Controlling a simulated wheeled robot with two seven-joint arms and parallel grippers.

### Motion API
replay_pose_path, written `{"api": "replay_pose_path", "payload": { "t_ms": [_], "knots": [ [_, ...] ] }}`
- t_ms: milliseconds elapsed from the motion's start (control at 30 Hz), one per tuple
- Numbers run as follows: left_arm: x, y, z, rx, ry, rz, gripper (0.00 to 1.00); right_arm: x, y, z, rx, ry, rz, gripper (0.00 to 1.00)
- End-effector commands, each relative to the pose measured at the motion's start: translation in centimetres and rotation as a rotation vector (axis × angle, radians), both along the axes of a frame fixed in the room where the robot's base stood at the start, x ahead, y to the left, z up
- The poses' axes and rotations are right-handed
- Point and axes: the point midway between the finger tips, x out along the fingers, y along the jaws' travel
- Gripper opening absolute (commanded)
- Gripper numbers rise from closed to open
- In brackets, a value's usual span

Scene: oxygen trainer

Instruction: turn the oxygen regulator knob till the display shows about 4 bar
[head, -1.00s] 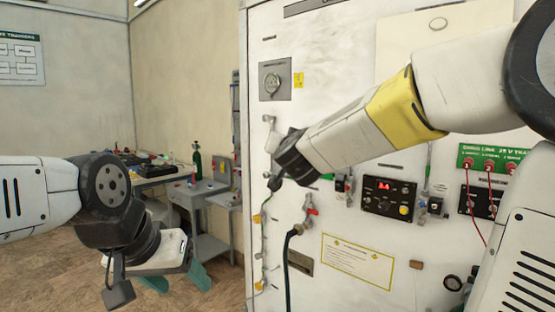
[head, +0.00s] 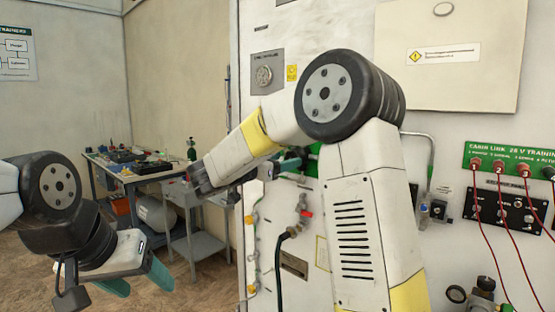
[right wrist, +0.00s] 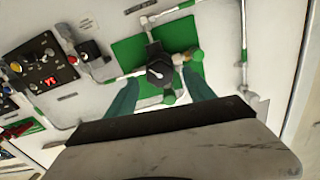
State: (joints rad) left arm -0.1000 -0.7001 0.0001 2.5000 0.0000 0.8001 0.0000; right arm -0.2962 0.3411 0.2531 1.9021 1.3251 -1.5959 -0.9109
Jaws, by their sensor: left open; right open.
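The regulator knob (right wrist: 159,72), round and dark with a light mark, sits on a green plate (right wrist: 125,52) on the wall in the right wrist view. My right gripper (right wrist: 160,78) is open, its teal fingers on either side of the knob in the picture. I cannot tell whether they touch it. In the head view my right arm hides the knob. My left gripper (head: 137,280) is open and empty at lower left, away from the wall.
Red-handled valve and hose (head: 303,212) are below my right forearm. A panel with red leads (head: 500,205) is on the right of the wall. A workbench (head: 135,172) and a grey cart (head: 196,215) stand at the left rear. Pipes (right wrist: 243,50) run beside the green plate.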

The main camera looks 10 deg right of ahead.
Motion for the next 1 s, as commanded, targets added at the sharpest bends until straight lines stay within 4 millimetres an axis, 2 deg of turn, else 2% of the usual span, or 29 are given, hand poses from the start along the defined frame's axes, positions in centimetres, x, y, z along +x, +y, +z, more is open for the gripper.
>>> {"api": "replay_pose_path", "payload": {
  "t_ms": [200,533,833,1000],
  "knots": [
    [0.0,0.0,0.0,0.0,0.0,0.0,0.62,1.5,-1.9,0.0,0.001,-0.001,0.001,0.62],
    [0.0,0.0,0.0,0.0,0.0,0.0,0.62,1.7,-2.1,0.0,0.0,-0.002,0.002,0.6],
    [0.0,0.0,0.0,0.0,0.0,0.0,0.62,1.7,-2.1,0.0,0.0,-0.001,0.002,0.01],
    [0.0,0.0,0.0,0.0,0.0,0.0,0.62,1.7,-2.1,0.0,0.029,-0.037,0.003,0.0]
  ]
}}
